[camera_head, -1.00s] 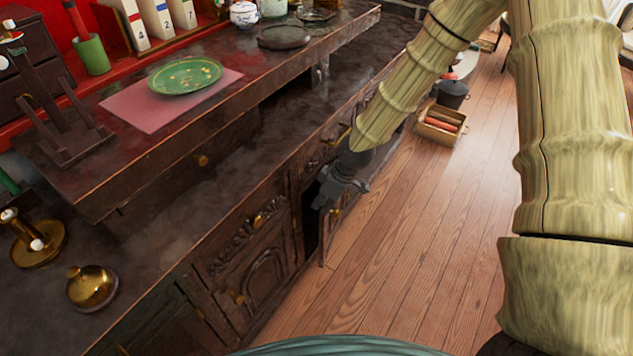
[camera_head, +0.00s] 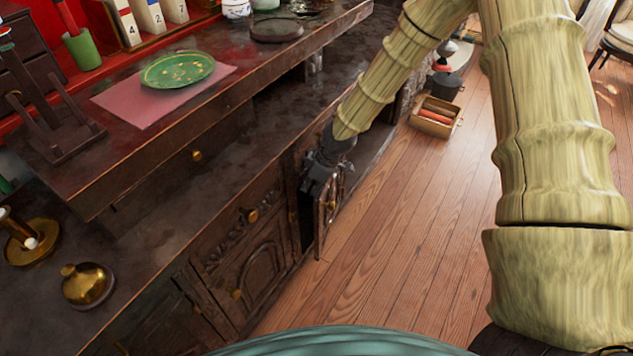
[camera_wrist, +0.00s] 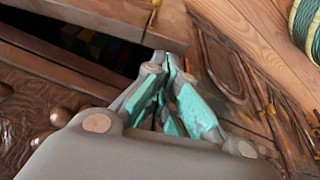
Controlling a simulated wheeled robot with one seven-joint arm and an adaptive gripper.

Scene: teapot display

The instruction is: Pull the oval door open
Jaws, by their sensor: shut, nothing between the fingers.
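The oval door (camera_head: 327,222) stands swung out from the front of the dark wooden cabinet. Its carved face, with a rounded frame, fills the right part of the wrist view (camera_wrist: 232,72). A dark opening (camera_wrist: 85,38) shows at the upper left there. My gripper (camera_head: 312,187) is at the upper part of the door, by the opening. In the wrist view its teal-padded fingers (camera_wrist: 172,68) are shut with nothing between them, close to the door's edge. Whether they touch the door I cannot tell. My gripper hides part of the door in the head view.
A closed carved door (camera_head: 252,255) with brass knobs is left of the opening. The counter (camera_head: 190,215) above holds a brass lidded pot (camera_head: 88,287). A green plate (camera_head: 178,70) lies on the raised shelf. A wooden crate (camera_head: 436,118) stands on the floor; the floor (camera_head: 400,230) before the door is clear.

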